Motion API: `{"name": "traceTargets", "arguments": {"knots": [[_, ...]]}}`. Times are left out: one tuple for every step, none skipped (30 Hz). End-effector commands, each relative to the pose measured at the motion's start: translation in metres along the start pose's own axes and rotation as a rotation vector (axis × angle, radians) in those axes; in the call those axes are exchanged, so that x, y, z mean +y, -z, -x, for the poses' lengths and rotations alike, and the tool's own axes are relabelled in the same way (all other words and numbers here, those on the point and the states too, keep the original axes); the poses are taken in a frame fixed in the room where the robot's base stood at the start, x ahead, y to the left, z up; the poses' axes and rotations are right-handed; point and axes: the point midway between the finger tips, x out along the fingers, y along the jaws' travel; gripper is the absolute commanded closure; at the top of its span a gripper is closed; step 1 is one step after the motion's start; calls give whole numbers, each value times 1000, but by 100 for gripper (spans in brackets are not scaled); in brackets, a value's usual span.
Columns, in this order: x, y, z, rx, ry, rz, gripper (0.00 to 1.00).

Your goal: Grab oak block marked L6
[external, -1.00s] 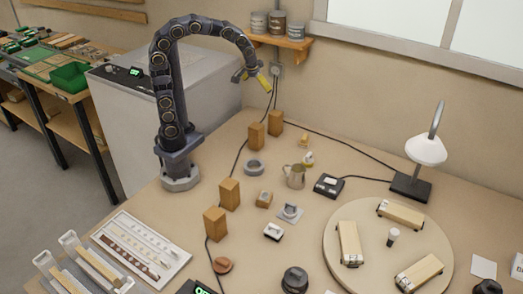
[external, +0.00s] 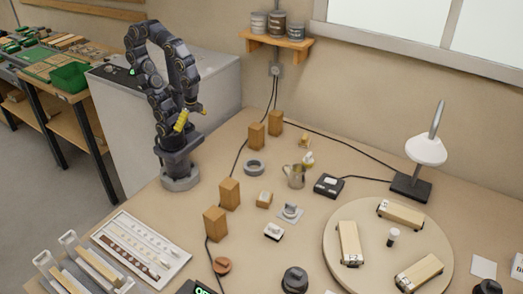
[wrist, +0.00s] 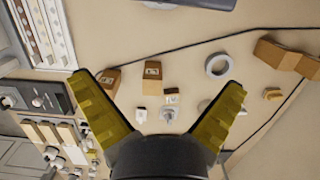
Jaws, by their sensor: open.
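Several upright oak blocks stand on the bench. In the external view, one pair is at the back, a left block (external: 256,136) and a right block (external: 275,122). Another two stand nearer, an upper block (external: 229,194) and a lower block (external: 215,224). In the wrist view, two blocks, one (wrist: 108,81) and another (wrist: 152,71), show small face labels too small to read, so I cannot tell which is L6. My gripper (external: 190,116) is open and empty, high above the bench near my base. Its yellow fingers spread wide in the wrist view (wrist: 158,82).
A grey ring (external: 254,167), a metal pitcher (external: 295,176) and small parts lie right of the blocks. A black cable (external: 237,158) runs past them. A round board (external: 375,225) with wooden pieces is at right, and a white tray (external: 140,250) at front left.

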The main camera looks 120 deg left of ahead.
Motion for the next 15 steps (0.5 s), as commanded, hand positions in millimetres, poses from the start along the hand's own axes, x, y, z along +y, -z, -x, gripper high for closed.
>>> {"name": "traceTargets", "arguments": {"knots": [[0,0,0,0,0,1,0],[0,0,0,0,0,2,0],[0,0,0,0,0,2,0],[0,0,0,0,0,2,0],[0,0,0,0,0,2,6],[0,0,0,0,0,3,6],[0,0,0,0,0,3,6],[0,0,0,0,0,3,6],[0,0,0,0,0,3,6],[0,0,0,0,0,3,6],[0,0,0,0,0,4,6],[0,1,0,1,-1,6,6],[0,2,0,4,-6,14,6],[2,5,0,10,-14,29,6],[4,12,0,24,-33,61,6]]}}
